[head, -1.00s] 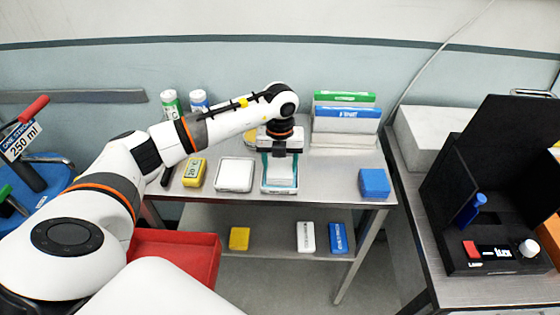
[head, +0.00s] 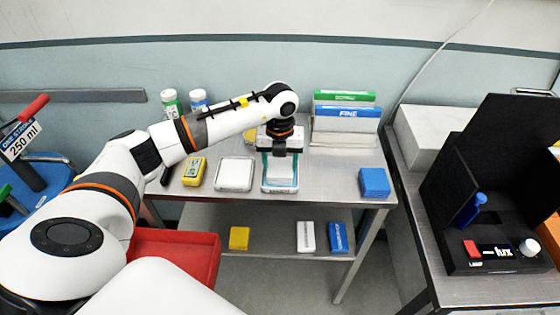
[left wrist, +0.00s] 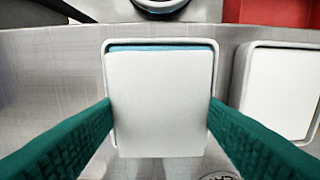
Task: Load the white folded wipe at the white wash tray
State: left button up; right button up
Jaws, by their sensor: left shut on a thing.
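My left gripper (head: 281,163) is shut on the white folded wipe (head: 280,169), with a finger at each side of it. In the left wrist view the green fingers (left wrist: 160,115) press on the side edges of the wipe (left wrist: 160,95). The wipe is over or inside a white-rimmed tray (head: 280,190) with blue inside. A strip of blue and the tray rim (left wrist: 212,60) show around the wipe. I cannot tell whether the wipe touches the tray floor. My right gripper is not in view.
A white-filled tray (head: 235,174) stands close on the left, and a yellow timer (head: 193,172) beyond it. A blue box (head: 374,183) lies at the right of the table. Green and blue boxes (head: 346,113) stand behind. The table between the tray and the blue box is clear.

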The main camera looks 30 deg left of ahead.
aim_at(280, 166)
pick_arm(q)
jog(key=shift+f, duration=0.1)
jog(key=shift+r+p, duration=2.4)
jog(key=shift+r, duration=1.2)
